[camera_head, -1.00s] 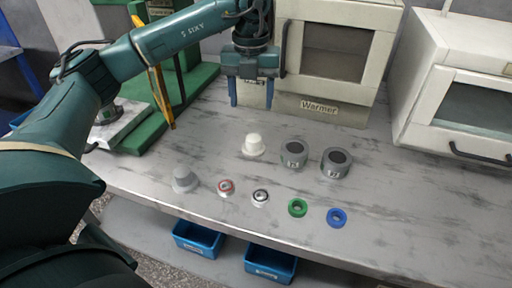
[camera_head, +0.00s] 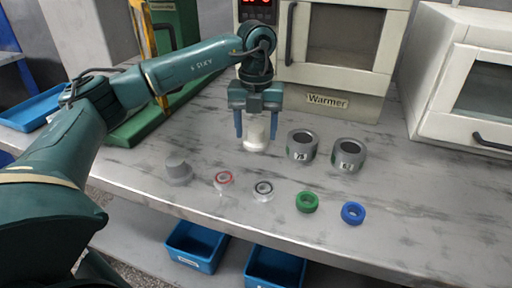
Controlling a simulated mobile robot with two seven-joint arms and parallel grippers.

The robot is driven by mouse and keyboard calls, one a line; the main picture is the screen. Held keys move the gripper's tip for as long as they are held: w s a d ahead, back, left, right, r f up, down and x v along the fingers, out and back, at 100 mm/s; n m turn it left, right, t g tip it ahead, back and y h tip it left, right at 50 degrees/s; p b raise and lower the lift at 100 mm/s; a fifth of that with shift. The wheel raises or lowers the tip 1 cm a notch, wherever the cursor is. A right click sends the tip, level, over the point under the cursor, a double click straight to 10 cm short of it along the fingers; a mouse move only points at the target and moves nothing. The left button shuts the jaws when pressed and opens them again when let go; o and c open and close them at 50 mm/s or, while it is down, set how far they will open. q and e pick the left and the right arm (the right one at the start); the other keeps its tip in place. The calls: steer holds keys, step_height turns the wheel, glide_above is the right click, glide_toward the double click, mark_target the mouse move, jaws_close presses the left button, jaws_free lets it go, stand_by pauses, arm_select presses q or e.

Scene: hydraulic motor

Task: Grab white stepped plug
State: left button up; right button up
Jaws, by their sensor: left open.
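The white stepped plug (camera_head: 256,140) stands upright on the grey table, left of two grey metal cylinders. My left gripper (camera_head: 257,131) points straight down over it, open, with one blue finger on each side of the plug's upper part. The lower part of the plug shows below the fingertips. I cannot tell whether the fingers touch it. My right gripper is not in view.
Two grey cylinders (camera_head: 302,146) (camera_head: 348,155) stand close to the right. The Warmer (camera_head: 341,62) stands behind.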

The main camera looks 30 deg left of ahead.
arm_select(q)
steer(key=shift+f, duration=0.15)
steer(key=shift+c, duration=0.5)
steer(key=c, duration=1)
